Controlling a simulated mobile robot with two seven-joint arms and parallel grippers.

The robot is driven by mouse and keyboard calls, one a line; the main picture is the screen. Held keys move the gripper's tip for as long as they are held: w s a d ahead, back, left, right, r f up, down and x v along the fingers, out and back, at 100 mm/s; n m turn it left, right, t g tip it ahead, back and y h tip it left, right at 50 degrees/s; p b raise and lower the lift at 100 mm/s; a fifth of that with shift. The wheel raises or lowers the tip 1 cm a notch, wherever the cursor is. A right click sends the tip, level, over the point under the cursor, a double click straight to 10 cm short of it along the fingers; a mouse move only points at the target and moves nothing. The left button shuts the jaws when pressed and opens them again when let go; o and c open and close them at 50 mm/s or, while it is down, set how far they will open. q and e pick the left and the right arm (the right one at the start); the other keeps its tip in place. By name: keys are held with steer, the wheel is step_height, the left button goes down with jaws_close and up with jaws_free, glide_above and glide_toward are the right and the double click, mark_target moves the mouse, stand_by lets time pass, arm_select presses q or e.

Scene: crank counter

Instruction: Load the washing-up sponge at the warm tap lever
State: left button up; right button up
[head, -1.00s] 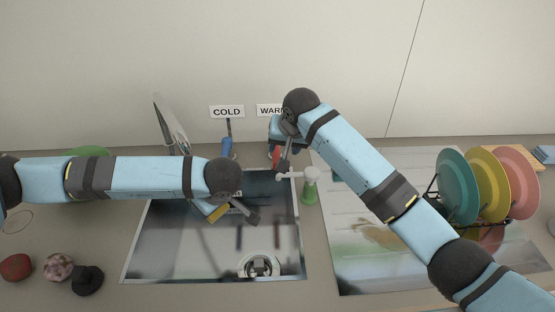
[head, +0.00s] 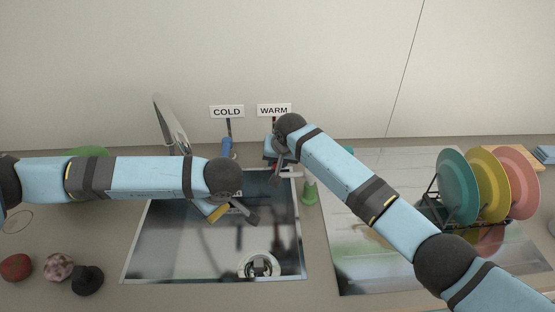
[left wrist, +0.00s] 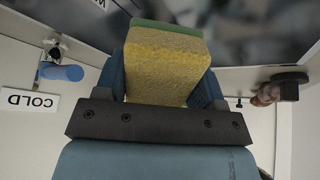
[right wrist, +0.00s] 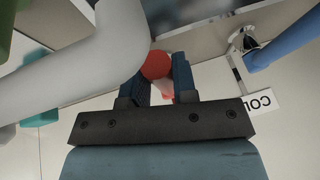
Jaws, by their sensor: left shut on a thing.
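The washing-up sponge (left wrist: 165,65), yellow with a green layer, sits between the fingers of my left gripper (left wrist: 165,88); in the head view the sponge (head: 217,212) shows as a yellow edge above the sink. My left gripper is shut on it. The red warm tap lever (right wrist: 157,65) lies at the fingertips of my right gripper (right wrist: 163,78), its round end showing. The fingers stand apart around it, and I cannot tell whether they grip it. In the head view, my right wrist partly hides this red lever (head: 277,172), below the WARM sign (head: 273,110).
The sink (head: 160,250) lies below both grippers. The pale tap spout (right wrist: 90,65) passes close beside my right gripper. The blue cold lever (head: 227,147) is to the left. A green bottle (head: 309,191) stands right of the sink; plates (head: 457,187) stand in a rack farther right.

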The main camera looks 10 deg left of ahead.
jaws_close()
steer(key=shift+s+a+m+t+h, duration=0.15)
steer(key=shift+a+m+t+h, duration=0.2)
steer(key=shift+a+m, duration=0.55)
steer(key=o, duration=0.6)
jaws_free()
steer(key=v, duration=1.2)
